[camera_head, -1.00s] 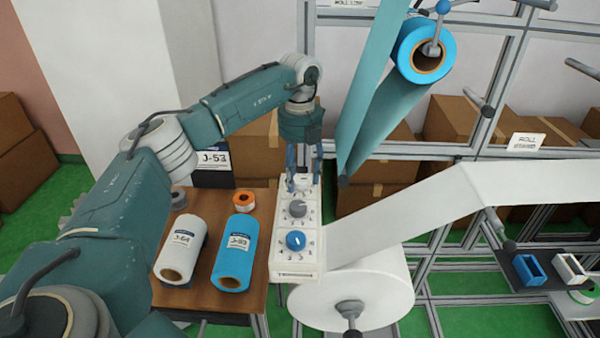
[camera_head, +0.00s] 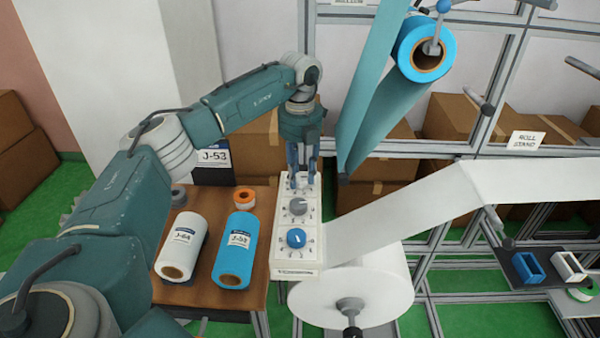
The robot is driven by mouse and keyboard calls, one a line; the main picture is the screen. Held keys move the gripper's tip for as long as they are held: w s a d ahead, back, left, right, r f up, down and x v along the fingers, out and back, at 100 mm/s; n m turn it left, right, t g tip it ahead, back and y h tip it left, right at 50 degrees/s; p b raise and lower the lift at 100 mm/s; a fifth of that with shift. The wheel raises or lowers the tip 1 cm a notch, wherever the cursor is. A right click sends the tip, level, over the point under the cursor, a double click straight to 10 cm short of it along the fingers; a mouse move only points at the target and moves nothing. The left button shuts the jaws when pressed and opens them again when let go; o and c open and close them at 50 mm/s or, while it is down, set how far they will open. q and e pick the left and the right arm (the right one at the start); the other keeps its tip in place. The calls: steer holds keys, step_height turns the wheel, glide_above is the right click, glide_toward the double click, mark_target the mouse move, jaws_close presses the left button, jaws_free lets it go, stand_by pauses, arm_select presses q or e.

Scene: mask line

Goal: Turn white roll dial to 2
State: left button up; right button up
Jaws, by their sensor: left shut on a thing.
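A white control panel (camera_head: 283,262) stands on the table's right side with a column of dials. The blue dial (camera_head: 296,238) is lowest and the grey dial (camera_head: 298,207) is above it. My left gripper (camera_head: 302,184) points down at the top of the panel, above the grey dial. It is shut on the top dial, the white one, which its fingers mostly hide; I cannot read its setting. My right gripper is not in view.
A white roll (camera_head: 365,285) is close to the panel's right, and a teal web (camera_head: 362,110) hangs right of my gripper. A white-wrapped roll (camera_head: 182,245), a blue roll (camera_head: 237,250) and an orange tape roll (camera_head: 244,197) are on the brown table (camera_head: 205,292).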

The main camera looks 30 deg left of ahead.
arm_select(q)
steer(key=m, duration=0.3)
steer(key=shift+r+p, duration=0.15)
steer(key=shift+p, duration=0.2)
steer(key=m, duration=0.3)
steer(key=shift+m, duration=0.4)
steer(key=m+p, duration=0.1)
steer(key=m, duration=0.3)
steer(key=shift+w+m, duration=0.1)
steer(key=shift+m, duration=1.9)
